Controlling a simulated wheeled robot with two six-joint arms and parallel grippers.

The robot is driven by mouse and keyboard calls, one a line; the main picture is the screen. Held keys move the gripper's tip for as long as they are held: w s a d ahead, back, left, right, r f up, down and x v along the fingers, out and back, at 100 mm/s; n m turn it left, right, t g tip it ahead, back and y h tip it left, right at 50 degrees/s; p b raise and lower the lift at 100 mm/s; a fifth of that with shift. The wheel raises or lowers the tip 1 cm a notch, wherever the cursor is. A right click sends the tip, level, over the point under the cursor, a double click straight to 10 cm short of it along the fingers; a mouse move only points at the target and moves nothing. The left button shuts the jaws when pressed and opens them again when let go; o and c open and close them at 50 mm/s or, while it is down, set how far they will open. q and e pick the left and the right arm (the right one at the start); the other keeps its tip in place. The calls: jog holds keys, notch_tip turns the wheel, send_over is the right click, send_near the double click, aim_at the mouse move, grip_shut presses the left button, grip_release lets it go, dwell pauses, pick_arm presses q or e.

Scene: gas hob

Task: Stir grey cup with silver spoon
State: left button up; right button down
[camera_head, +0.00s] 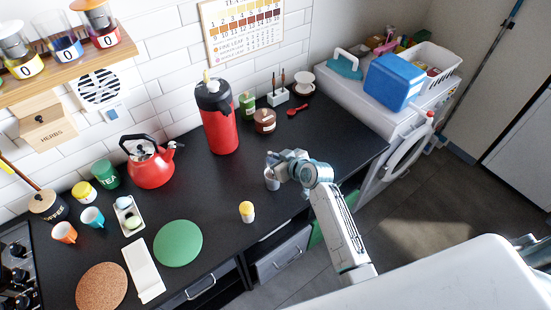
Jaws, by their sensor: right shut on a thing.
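The grey cup (272,183) stands on the black counter near its front edge, right of the middle. My right gripper (273,163) is directly above the cup, with its arm reaching in from the lower right. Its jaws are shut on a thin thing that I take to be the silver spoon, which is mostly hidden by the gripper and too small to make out. I cannot tell how deep the spoon is in the cup. My left gripper is not in view.
A red flask (222,125) stands behind and left of the cup. A yellow-topped shaker (247,211) is in front left. A red spoon (298,110), a brown jar (265,121) and a green bottle (247,104) are farther back. The counter right of the gripper is clear.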

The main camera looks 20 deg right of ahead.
jog(key=shift+w+r+p, duration=0.2)
jog(key=shift+r+p, duration=0.65)
jog(key=shift+r, duration=0.4)
jog(key=shift+a+r, duration=0.1)
jog(key=shift+r, duration=0.1)
jog(key=r, duration=0.3)
jog(key=shift+w+a+r, duration=0.1)
jog(key=shift+w+r, duration=0.1)
jog(key=shift+r, duration=0.2)
jog(key=shift+r, duration=0.1)
jog(key=shift+r, duration=2.4)
